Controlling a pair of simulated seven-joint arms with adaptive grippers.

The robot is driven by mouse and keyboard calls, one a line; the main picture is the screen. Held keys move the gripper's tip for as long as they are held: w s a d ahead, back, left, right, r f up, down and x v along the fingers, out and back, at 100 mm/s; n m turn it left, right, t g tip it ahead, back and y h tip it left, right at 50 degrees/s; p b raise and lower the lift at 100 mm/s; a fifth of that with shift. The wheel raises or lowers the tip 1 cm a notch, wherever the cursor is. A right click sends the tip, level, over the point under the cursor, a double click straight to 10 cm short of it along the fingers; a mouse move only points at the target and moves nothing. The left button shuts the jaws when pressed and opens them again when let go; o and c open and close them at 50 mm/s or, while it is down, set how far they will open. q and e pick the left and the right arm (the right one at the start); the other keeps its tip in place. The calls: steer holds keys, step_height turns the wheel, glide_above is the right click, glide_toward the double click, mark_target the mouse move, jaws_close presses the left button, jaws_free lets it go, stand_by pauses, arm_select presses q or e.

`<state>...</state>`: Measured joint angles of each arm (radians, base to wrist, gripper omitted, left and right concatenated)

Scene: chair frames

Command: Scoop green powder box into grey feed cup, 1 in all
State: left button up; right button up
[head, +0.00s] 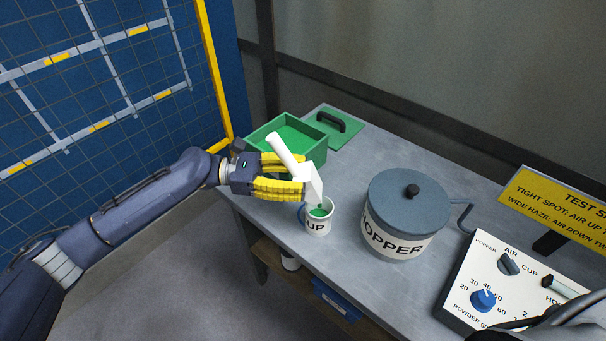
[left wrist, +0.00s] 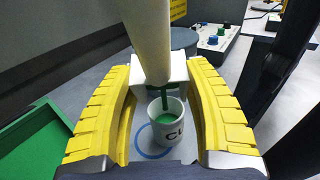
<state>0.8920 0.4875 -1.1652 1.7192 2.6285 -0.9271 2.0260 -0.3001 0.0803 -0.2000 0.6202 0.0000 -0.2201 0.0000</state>
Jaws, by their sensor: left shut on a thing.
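My left gripper (head: 283,176) has its yellow fingers shut on the handle of a white scoop (head: 287,153), which also shows in the left wrist view (left wrist: 148,40). The scoop is tilted, its head just above the feed cup (head: 317,227). The cup is a pale mug with dark lettering, upright on the table, with green powder inside; it also shows in the left wrist view (left wrist: 170,133). A green streak runs from the scoop into the cup. The green powder box (head: 314,155) stands open behind the gripper, partly hidden by it. My right gripper's fingers are not seen.
A blue-grey lidded hopper (head: 395,243) stands right of the cup. The green lid (head: 347,136) lies behind the box. A control panel (head: 467,293) with knobs and a yellow sign (head: 560,208) are at the right. Bare table (head: 345,283) lies in front.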

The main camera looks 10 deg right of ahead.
arm_select(q)
steer(key=shift+w+a+f+g+h, duration=0.1)
steer(key=shift+a+f+g+h, duration=0.2)
steer(key=shift+h, duration=0.4)
steer(key=shift+w+a+f+g+h, duration=0.1)
steer(key=shift+a+f+h, duration=0.15)
steer(key=shift+f+h, duration=0.35)
steer(key=shift+r, duration=0.1)
steer(key=shift+a, duration=0.1)
stand_by(1.0)
